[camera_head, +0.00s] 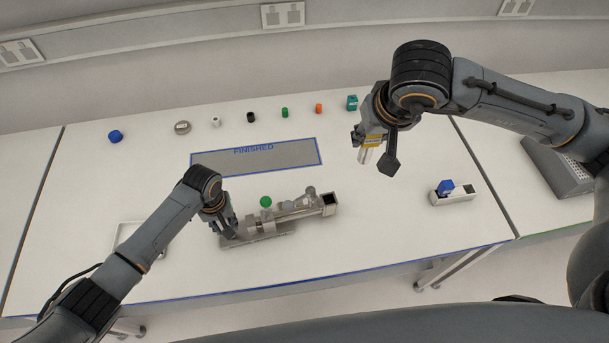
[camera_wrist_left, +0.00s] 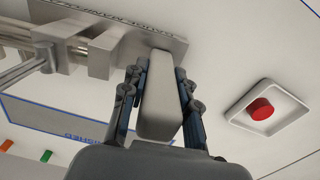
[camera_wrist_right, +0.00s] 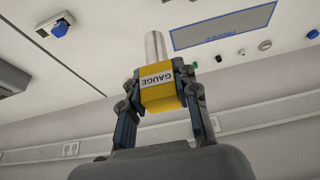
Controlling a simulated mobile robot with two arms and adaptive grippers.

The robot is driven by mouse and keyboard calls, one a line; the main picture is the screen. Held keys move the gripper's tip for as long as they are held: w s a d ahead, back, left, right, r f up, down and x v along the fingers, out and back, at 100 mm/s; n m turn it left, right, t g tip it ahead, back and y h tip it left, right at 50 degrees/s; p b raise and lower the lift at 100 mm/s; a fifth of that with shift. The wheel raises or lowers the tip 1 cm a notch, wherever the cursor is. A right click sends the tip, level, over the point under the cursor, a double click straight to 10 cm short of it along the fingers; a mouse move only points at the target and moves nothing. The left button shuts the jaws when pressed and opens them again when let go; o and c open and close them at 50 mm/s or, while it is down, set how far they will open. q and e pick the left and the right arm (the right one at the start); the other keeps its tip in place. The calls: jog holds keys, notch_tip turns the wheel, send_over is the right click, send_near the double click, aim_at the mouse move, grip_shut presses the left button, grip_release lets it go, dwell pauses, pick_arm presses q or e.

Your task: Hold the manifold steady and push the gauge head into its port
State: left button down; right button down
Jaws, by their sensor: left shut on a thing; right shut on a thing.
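The metal manifold (camera_head: 275,238) lies on the white table, with a green knob (camera_head: 266,202) and a square open port (camera_head: 329,203) at its right end. My left gripper (camera_head: 228,228) is shut on a grey block (camera_wrist_left: 160,105) at the manifold's left end; the left wrist view shows the fingers on both sides of it. My right gripper (camera_head: 369,143) is shut on the yellow gauge head (camera_wrist_right: 160,92), labelled GAUGE. Its silver tube (camera_wrist_right: 155,50) points away from the gripper. The gauge head is in the air, above and right of the manifold, apart from it.
A grey mat marked FINISHED (camera_head: 255,157) lies behind the manifold. Several small coloured caps stand along the back. A white holder with a blue part (camera_head: 446,188) is at the right. A white tray (camera_head: 127,233) with a red disc (camera_wrist_left: 261,109) is at the left.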

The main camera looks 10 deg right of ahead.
jog(key=shift+f, duration=0.1)
jog(key=w+a+f+m+g+h, duration=0.2)
jog(key=f+m, duration=0.6)
jog(key=f, duration=0.1)
jog(key=w+a+f+m+g+h, duration=0.2)
jog(key=w+f+m, duration=0.1)
jog(key=f+m, duration=0.6)
jog(key=shift+w+a+h, duration=0.15)
jog(key=shift+w+h, duration=0.1)
jog(key=shift+h, duration=0.05)
jog(key=shift+f, duration=2.9)
